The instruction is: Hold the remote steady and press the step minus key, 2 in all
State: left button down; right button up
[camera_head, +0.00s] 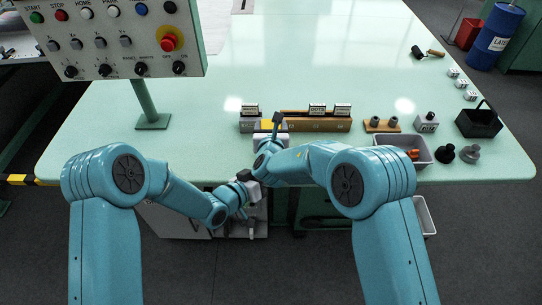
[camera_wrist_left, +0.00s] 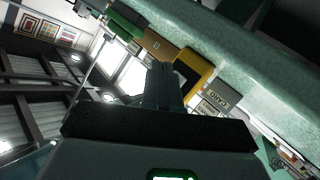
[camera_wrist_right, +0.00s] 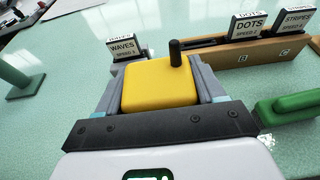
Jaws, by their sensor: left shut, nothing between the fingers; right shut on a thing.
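My right gripper (camera_wrist_right: 162,88) is shut on the yellow remote (camera_wrist_right: 160,84), one finger on each side. A short black stub stands up from the remote. In the head view, the remote (camera_head: 267,125) shows as a small yellow patch beyond my right gripper, in front of the wooden rack. My left gripper (camera_wrist_left: 165,68) is shut and empty, low at the table's front edge. In the left wrist view, the remote (camera_wrist_left: 205,62) appears just beyond and right of its fingertips, with a dark face. I cannot tell whether they touch. The step minus key cannot be made out.
A wooden rack (camera_head: 300,126) with labelled cards stands behind the remote. A control panel (camera_head: 110,40) on a green post (camera_head: 143,105) is at the left. A grey bin (camera_head: 420,145), dark knobs and a black caddy (camera_head: 480,122) are at the right. The table's middle is clear.

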pick_arm(q)
jog(key=shift+s, duration=1.2)
dwell(1.0)
pick_arm(e)
jog(key=o, duration=1.4)
jog(key=shift+c, duration=0.2)
jog(key=shift+s, duration=0.1)
